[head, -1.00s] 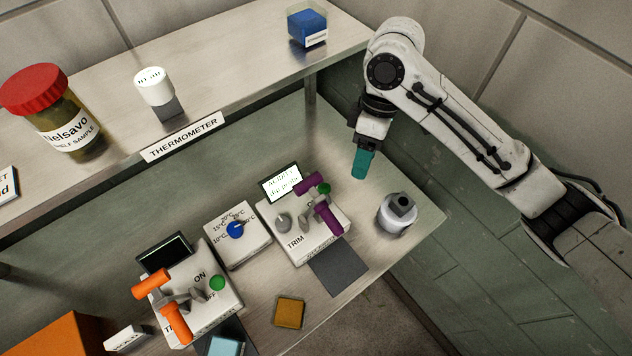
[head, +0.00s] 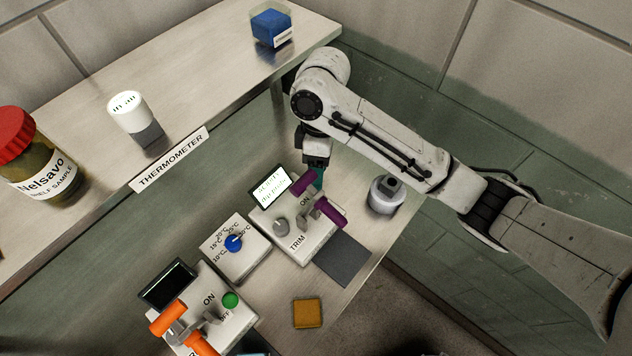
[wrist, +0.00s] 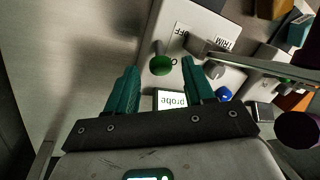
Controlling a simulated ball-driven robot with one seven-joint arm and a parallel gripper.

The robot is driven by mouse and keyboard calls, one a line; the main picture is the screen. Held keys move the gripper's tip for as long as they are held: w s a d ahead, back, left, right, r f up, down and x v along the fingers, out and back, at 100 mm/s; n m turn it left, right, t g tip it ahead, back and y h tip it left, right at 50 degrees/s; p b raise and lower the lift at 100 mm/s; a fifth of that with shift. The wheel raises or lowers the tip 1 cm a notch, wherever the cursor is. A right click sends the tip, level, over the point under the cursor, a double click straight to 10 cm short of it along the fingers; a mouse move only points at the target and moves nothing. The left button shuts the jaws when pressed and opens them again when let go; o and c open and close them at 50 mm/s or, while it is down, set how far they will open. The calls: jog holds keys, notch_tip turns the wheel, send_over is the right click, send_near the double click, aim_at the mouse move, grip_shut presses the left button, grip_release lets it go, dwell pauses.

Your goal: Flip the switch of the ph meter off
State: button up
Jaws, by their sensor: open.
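The meter with the lit screen and purple handles (head: 297,238) stands on the lower bench; its screen (head: 270,187) reads about a dip probe. I take it as the ph meter. Its green-tipped switch (wrist: 160,64) shows in the wrist view, with the tip away from the OFF label (wrist: 181,38). In the head view the switch is hidden behind a purple handle and my gripper. My gripper (head: 317,180) is open and empty at the meter's far side. In the wrist view, my gripper (wrist: 162,67) has its teal fingers either side of the switch tip, not visibly touching it.
The purple handles (head: 327,211) stand close beside my gripper. A grey-white container (head: 386,194) is to the right. A blue-knob box (head: 235,247) and an orange-handled meter (head: 205,322) stand left. The shelf (head: 215,88) edge overhangs behind.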

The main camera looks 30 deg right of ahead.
jog(key=shift+x, duration=2.2)
jog(key=shift+c, duration=0.3)
jog(key=c, duration=0.9)
